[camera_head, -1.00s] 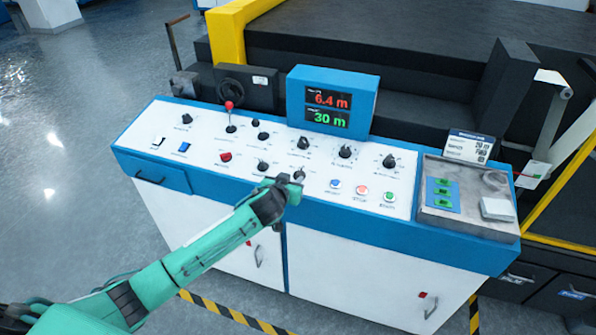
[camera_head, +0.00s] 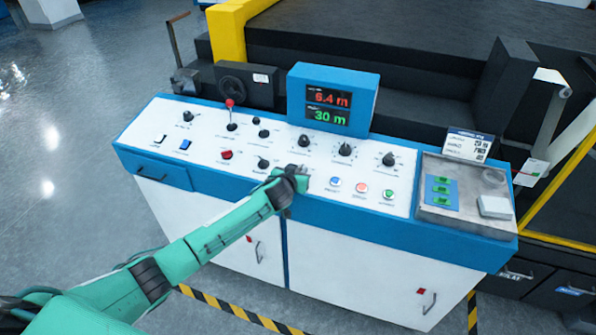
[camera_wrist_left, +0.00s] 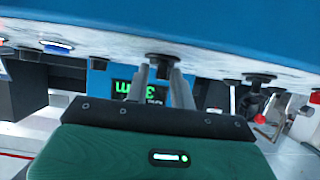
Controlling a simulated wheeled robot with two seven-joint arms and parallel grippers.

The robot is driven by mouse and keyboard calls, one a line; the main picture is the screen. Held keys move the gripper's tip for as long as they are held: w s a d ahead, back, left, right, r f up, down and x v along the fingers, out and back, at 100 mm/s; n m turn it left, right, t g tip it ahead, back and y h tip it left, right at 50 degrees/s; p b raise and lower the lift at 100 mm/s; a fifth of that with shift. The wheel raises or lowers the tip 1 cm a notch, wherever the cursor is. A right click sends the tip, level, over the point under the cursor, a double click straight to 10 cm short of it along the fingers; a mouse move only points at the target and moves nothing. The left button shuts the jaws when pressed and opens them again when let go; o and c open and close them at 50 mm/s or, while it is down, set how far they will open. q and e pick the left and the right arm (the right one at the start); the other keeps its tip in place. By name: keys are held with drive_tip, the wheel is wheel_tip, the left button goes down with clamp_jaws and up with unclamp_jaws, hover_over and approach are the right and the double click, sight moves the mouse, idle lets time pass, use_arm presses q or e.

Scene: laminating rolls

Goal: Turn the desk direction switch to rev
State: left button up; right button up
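The blue-and-white control desk (camera_head: 225,180) carries several black knobs; their labels are too small to read, so I cannot confirm which is the direction switch. My left gripper (camera_head: 298,173) is at the desk top, over the front-row knob left of the push buttons, and hides it in the head view. In the left wrist view, which looks upside down, the two fingers (camera_wrist_left: 162,88) stand apart, with a black knob (camera_wrist_left: 163,60) at their tips, between or just beyond them. Firm contact cannot be made out. My right gripper is not in view.
Another black knob (camera_head: 263,163) is close on the left. Blue, red and green push buttons (camera_head: 361,188) are close on the right. A display box (camera_head: 331,98) rises at the back. A red-topped lever (camera_head: 230,114) stands farther left.

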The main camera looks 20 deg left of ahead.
use_arm(q)
drive_tip(key=c, duration=0.3)
drive_tip(key=shift+d+f+n+y+b, duration=0.2)
drive_tip(key=shift+n+y+b, duration=0.25)
drive_tip(key=shift+b, duration=0.35)
drive_tip(key=shift+c, duration=0.2)
drive_tip(key=n+y+b, duration=0.2)
drive_tip(key=b, duration=0.1)
drive_tip(key=n+g+y+b, duration=0.1)
drive_tip(key=n+y+b, duration=0.1)
drive_tip(key=n+b, duration=0.1)
drive_tip(key=n+g+y+b, duration=0.1)
drive_tip(key=n+y+b, duration=0.1)
drive_tip(key=b, duration=0.2)
drive_tip(key=shift+w+d+y, duration=0.15)
drive_tip(key=shift+d+y, duration=0.1)
drive_tip(key=shift+n+g+y+b, duration=0.3)
drive_tip(key=shift+n+g+b, duration=0.2)
drive_tip(key=shift+n+b, duration=0.15)
drive_tip(key=shift+r+n+g+y+b, duration=0.25)
drive_tip(key=shift+n+g+y+b, duration=0.05)
drive_tip(key=shift+n+y+b, duration=0.15)
drive_tip(key=o, duration=0.7)
